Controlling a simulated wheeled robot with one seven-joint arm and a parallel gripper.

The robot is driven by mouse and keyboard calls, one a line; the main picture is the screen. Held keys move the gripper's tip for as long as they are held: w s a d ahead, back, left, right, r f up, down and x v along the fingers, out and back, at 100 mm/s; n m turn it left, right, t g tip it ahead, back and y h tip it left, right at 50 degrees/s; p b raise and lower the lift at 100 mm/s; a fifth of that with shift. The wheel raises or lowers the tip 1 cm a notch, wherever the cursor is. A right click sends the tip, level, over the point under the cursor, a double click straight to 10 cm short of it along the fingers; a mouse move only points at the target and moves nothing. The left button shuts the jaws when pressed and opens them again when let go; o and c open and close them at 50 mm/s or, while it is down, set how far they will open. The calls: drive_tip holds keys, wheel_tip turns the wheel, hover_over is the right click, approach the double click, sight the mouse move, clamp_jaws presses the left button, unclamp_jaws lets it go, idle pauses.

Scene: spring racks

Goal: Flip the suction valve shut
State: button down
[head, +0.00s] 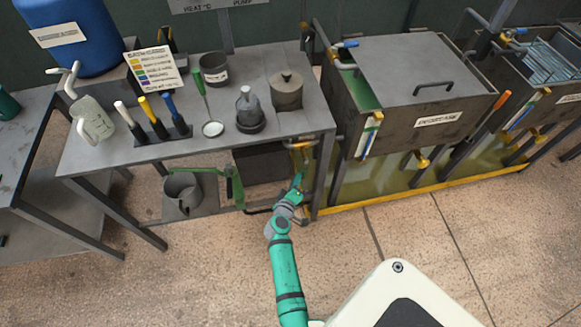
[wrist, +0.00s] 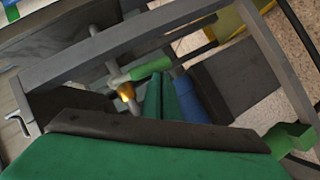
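In the head view my gripper (head: 298,181) is low in front of the table's right leg, below the brass-coloured valve fitting (head: 300,146) under the table edge. In the wrist view a green lever (wrist: 151,69) sits by a brass fitting (wrist: 127,92) on a grey pipe, just beyond my green fingers (wrist: 162,97). The fingers look close together with nothing seen between them. A blue part (wrist: 187,98) lies right beside them. I cannot tell whether the fingers touch the lever, nor which handle is the suction valve.
The table (head: 225,150) carries bottles, pots and a rack of coloured-handled tools. A hand pump with a green handle (head: 236,187) and a bucket (head: 183,190) stand beneath. A lidded tank (head: 415,75) stands close on the right. The floor in front is clear.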

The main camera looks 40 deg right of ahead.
drive_tip(key=shift+s+d+f, duration=0.25)
drive_tip(key=shift+d+f, duration=0.05)
drive_tip(key=shift+d, duration=0.05)
drive_tip(key=shift+s+d, duration=0.1)
idle(0.5)
drive_tip(key=s+a, duration=0.2)
drive_tip(key=a, duration=1.1)
drive_tip(key=shift+s, duration=0.25)
